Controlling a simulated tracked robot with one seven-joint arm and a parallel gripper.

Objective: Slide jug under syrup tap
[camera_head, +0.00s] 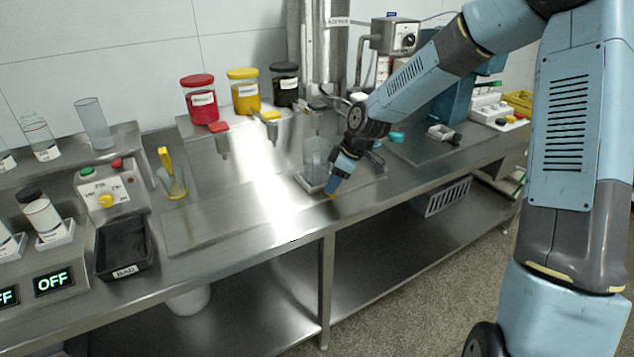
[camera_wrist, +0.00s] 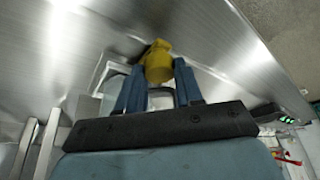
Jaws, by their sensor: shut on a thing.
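My gripper (camera_head: 335,188) is low at the jug's right front side. In the wrist view, my gripper's blue fingers (camera_wrist: 159,84) are shut on a yellow piece (camera_wrist: 158,62). It looks like the jug's handle, but the join is hidden. Syrup jars with red (camera_head: 203,100), yellow (camera_head: 244,92) and black (camera_head: 285,86) lids stand on the back shelf. A red tap (camera_head: 219,128) and a yellow tap (camera_head: 268,116) show in front.
A control box (camera_head: 396,36) and pipes stand behind my arm. The counter's middle front (camera_head: 240,210) is clear.

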